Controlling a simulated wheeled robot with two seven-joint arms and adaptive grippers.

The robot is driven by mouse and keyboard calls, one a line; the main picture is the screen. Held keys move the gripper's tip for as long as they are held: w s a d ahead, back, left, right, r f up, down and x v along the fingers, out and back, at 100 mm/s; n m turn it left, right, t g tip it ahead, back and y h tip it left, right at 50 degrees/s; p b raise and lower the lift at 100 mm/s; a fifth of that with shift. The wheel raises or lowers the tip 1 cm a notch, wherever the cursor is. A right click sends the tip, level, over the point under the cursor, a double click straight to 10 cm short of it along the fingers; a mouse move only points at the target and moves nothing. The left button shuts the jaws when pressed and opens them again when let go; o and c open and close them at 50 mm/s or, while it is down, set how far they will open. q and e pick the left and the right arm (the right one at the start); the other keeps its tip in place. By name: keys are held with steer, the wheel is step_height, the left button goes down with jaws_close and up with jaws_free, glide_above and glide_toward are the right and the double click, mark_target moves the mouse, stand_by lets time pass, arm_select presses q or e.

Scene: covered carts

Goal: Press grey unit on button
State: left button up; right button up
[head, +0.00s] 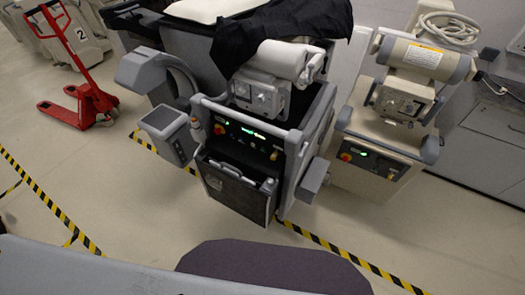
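The grey unit (292,150) stands in the middle of the head view, a wheeled cart with a dark front and a light grey frame. Its sloped control panel (235,133) faces me and carries a red button (219,129), a lit green display and a small yellowish knob (273,155). Several smaller controls on the panel are too small to tell apart, so I cannot tell which is the on button. Neither of my grippers shows in this view.
A beige unit (375,150) with its own red button (346,156) stands close on the right. Black cloth (285,30) drapes behind the grey unit. A red pallet jack (82,85) is at upper left.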

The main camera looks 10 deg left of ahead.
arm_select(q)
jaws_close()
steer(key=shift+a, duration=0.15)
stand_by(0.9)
